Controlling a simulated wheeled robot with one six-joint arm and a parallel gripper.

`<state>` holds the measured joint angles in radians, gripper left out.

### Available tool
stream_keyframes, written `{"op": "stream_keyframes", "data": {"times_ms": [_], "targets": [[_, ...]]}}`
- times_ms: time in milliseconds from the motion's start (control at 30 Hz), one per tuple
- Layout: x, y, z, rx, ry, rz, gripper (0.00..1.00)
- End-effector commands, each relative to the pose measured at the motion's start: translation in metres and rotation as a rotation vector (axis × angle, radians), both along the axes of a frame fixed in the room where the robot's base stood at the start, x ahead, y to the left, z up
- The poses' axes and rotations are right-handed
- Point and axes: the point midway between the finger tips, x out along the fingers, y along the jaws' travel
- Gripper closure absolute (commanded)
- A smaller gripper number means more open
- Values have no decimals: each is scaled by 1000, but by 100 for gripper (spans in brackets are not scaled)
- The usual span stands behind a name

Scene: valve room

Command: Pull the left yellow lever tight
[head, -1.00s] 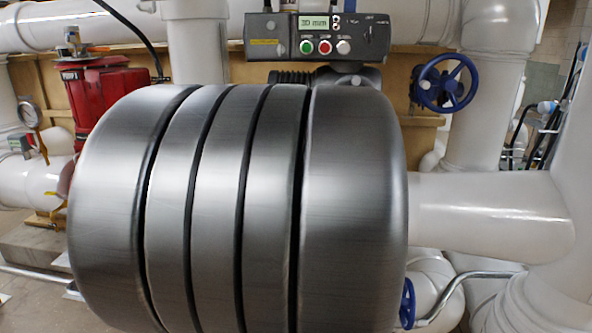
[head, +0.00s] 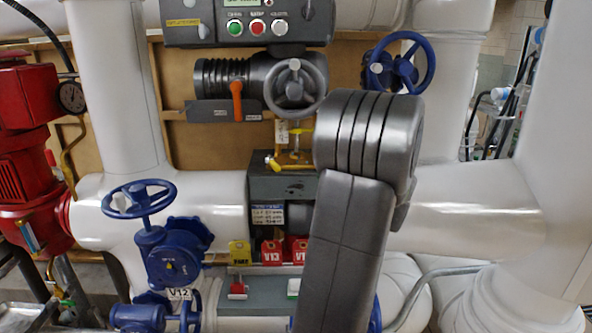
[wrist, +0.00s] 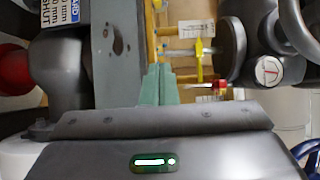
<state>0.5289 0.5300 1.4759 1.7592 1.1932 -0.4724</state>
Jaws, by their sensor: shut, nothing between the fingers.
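A yellow lever (head: 273,163) sticks out to the left, low on the small valve assembly above a dark grey box, in the head view. A yellow T-shaped handle (head: 297,131) sits just above it. In the wrist view a yellow handle (wrist: 199,60) stands on a metal stem, and a yellow piece (wrist: 158,5) shows at the top edge; I cannot tell for sure if that is the lever. My gripper (wrist: 160,68) shows pale green fingers, shut and empty, apart from the yellow handle. In the head view my arm hides it.
A grey handwheel (head: 295,87) and an orange lever (head: 237,100) sit above. The grey box (head: 282,187) is close by my fingers in the wrist view (wrist: 118,70). Yellow and red tags (head: 271,252) hang below. A blue valve (head: 165,250) stands at left.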

Motion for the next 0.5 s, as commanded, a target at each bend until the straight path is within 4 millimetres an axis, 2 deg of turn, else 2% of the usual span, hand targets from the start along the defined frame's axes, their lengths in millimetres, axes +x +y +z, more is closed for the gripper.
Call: {"op": "stream_keyframes", "data": {"times_ms": [267,367,500], "targets": [[1,2,0,0,2,2,100],[7,7,1,0,2,3,100],[26,21,2,0,2,5,100]]}}
